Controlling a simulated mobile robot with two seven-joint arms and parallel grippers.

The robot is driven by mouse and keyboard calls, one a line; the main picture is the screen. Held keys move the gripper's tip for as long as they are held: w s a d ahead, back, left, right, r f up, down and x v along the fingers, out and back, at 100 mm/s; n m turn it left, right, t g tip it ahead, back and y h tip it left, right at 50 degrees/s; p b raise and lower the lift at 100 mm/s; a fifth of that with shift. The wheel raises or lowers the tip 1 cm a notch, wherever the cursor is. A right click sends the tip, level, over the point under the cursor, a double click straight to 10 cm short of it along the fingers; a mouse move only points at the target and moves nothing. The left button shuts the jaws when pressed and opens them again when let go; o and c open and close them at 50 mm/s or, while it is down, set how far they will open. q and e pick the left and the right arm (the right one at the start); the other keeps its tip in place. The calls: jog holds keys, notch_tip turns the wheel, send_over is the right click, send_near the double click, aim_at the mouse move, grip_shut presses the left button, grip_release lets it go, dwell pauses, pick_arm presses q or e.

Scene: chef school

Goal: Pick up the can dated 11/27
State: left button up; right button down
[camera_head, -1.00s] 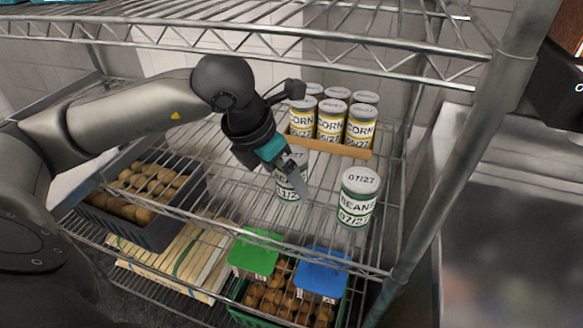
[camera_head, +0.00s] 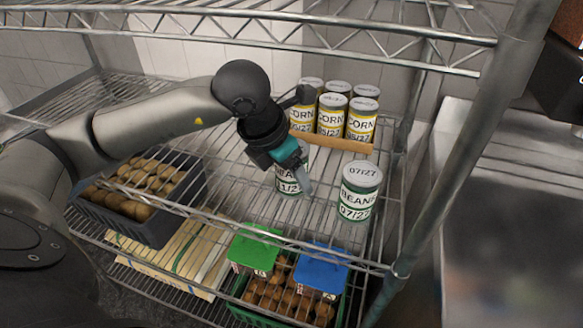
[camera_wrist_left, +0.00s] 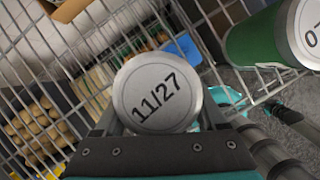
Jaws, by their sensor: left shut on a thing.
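The can dated 11/27 (camera_head: 289,183) is on the wire shelf, largely hidden behind my left gripper (camera_head: 303,180) in the head view. In the left wrist view its lid (camera_wrist_left: 157,92), reading 11/27, sits between the fingers of my left gripper (camera_wrist_left: 160,125), which is shut on it. The can looks upright; I cannot tell whether it is clear of the shelf. A beans can dated 07/27 (camera_head: 358,192) stands to its right, apart from it, and shows as a green can (camera_wrist_left: 258,42) in the left wrist view. My right gripper is not in view.
Several corn cans (camera_head: 331,117) stand in a cardboard tray (camera_head: 345,146) behind. A grey crate of potatoes (camera_head: 160,229) is at left. Green (camera_head: 254,250) and blue (camera_head: 321,270) boxes are on the lower level. A metal post (camera_head: 440,180) and upper shelf rail (camera_head: 300,28) bound the space.

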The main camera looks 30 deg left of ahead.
pick_arm(q)
grip_shut()
jog(key=shift+a+r, duration=0.1)
jog(key=shift+r, duration=0.05)
